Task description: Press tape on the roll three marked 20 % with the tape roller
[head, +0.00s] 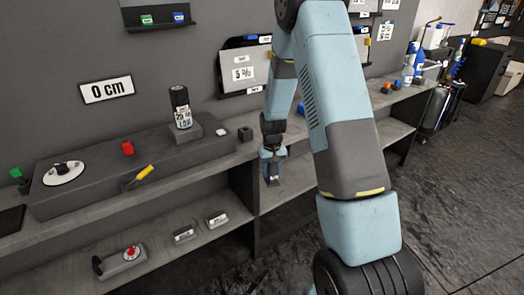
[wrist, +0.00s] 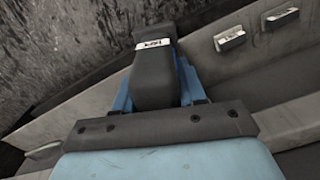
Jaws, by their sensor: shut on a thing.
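A black roll (head: 181,98) stands upright on a small grey block on the shelf, left of my arm in the head view. It has a white label whose print is too small to read surely. My gripper (head: 271,172) hangs at the shelf's front edge, to the right of the roll and apart from it. It is shut on a dark block-like thing (wrist: 155,75) with a small white label; this fills the space between the blue fingers in the wrist view. I cannot tell whether it is the tape roller.
The raised grey ledge (head: 100,185) carries a red piece (head: 128,148) and a white disc (head: 63,173). The lower shelf (head: 190,262) holds small labelled blocks (head: 217,218) and a red-knobbed device (head: 123,260). Floor (head: 455,190) at right is clear.

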